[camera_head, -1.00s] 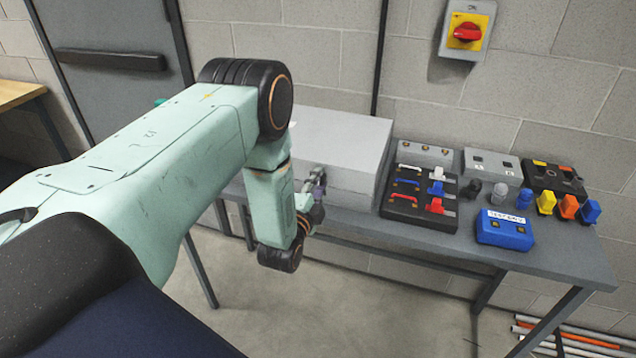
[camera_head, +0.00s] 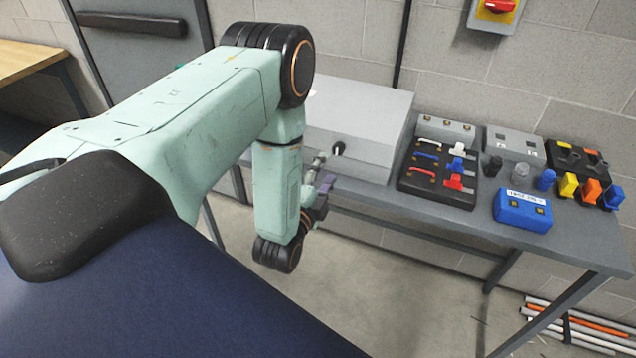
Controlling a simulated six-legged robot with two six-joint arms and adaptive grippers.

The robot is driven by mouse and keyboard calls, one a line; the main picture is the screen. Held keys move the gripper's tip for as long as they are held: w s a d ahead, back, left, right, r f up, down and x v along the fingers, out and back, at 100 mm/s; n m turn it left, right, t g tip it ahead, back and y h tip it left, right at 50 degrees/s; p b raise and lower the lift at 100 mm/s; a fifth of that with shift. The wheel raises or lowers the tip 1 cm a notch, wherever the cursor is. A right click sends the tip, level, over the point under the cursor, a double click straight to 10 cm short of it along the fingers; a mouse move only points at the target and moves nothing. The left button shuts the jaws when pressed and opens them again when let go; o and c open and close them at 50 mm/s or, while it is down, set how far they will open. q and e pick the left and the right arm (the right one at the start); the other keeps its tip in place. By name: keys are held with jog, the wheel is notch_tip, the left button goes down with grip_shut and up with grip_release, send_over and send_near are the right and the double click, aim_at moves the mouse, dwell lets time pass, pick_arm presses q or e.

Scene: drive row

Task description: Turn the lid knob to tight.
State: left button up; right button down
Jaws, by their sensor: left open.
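A grey box (camera_head: 368,113) stands on the bench at the left end. A small dark round knob (camera_head: 338,148) shows on its front face, partly hidden by a light metal part beside it. My left gripper (camera_head: 326,186) is just in front of and below the knob, apart from the box as far as I can see. It is open, and much of it is hidden behind my left arm. My right gripper is out of view.
The grey bench (camera_head: 560,248) holds a black panel with coloured handles (camera_head: 438,174), a blue box (camera_head: 522,210) and yellow, orange and blue plugs to the right. A red switch (camera_head: 499,6) is on the wall. Pipes (camera_head: 580,328) lie on the floor.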

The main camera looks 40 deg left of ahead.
pick_arm(q)
jog(key=shift+v, duration=2.15)
